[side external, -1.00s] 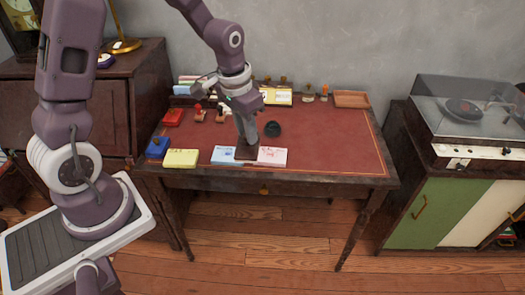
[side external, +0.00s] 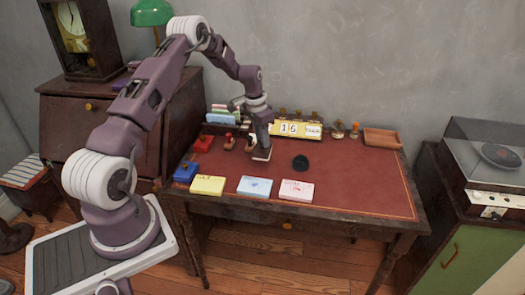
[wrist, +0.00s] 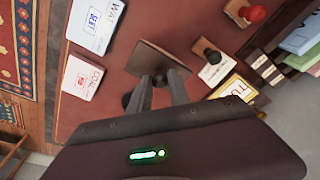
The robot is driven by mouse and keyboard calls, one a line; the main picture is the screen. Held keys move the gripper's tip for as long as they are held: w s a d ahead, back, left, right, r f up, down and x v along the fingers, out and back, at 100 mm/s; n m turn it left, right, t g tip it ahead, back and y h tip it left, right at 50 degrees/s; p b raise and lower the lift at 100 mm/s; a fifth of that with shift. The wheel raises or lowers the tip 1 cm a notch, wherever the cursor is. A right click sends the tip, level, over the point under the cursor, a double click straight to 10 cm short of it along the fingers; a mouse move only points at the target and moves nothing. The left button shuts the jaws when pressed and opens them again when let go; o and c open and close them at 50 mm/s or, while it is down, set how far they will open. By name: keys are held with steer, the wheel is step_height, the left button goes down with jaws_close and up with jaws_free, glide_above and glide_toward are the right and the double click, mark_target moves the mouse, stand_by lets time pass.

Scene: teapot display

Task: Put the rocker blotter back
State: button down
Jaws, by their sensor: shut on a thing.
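The rocker blotter (side external: 262,154) is at the lower end of my gripper, over the red desk top behind the cards. Its dark flat plate shows beyond the fingers in the wrist view (wrist: 160,60) and looks tilted. My gripper (side external: 263,143) is shut on it from above; the fingers also show in the wrist view (wrist: 162,90). The fingers hide part of its handle. I cannot tell whether the plate touches the desk.
A dark round object (side external: 300,162) stands just right of the blotter. Stamps (side external: 229,142) stand to the left. A yellow calendar (side external: 297,130) is behind. Yellow (side external: 207,186), blue (side external: 255,187) and pink (side external: 296,191) cards lie in front. A wooden tray (side external: 383,138) is back right; the right desk top is clear.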

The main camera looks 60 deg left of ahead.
steer(key=shift+f, duration=1.85)
steer(key=shift+f, duration=0.1)
steer(key=c, duration=1.2)
jaws_free()
